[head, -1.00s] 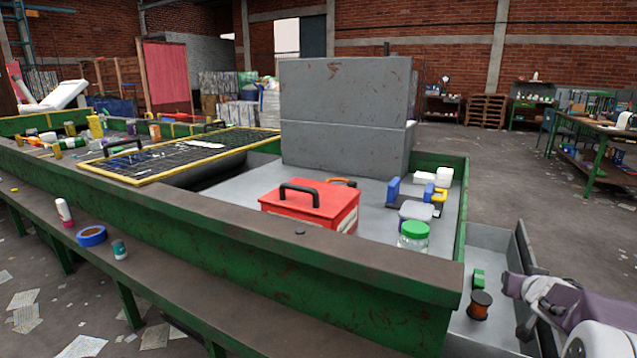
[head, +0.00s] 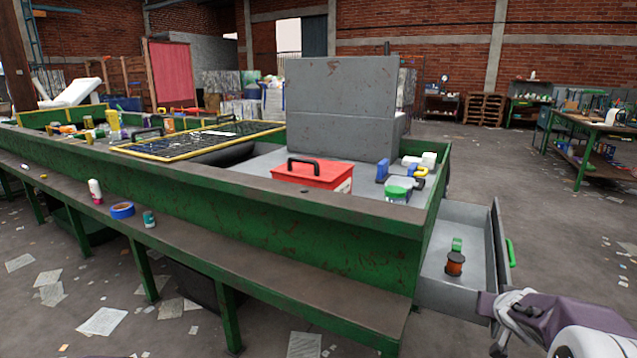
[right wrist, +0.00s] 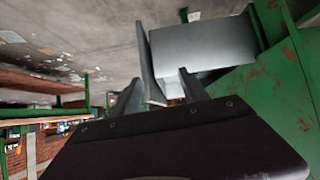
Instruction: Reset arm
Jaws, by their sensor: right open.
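My right arm (head: 565,322) comes in from the lower right in the head view, at the near end of the open grey drawer (head: 435,287). The grey drawer also shows beyond the fingers there (right wrist: 205,45). I cannot tell whether the gripper touches the drawer. A copper-coloured spool (head: 455,263) and a small green block (head: 457,244) lie in the drawer. My left gripper is not in view.
The green sorting bench (head: 300,235) fills the left and middle. A red toolbox (head: 315,175) and a green-lidded jar (head: 397,192) stand on it. A blue tape roll (head: 122,210) lies on its front ledge. Open floor with scattered papers surrounds it.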

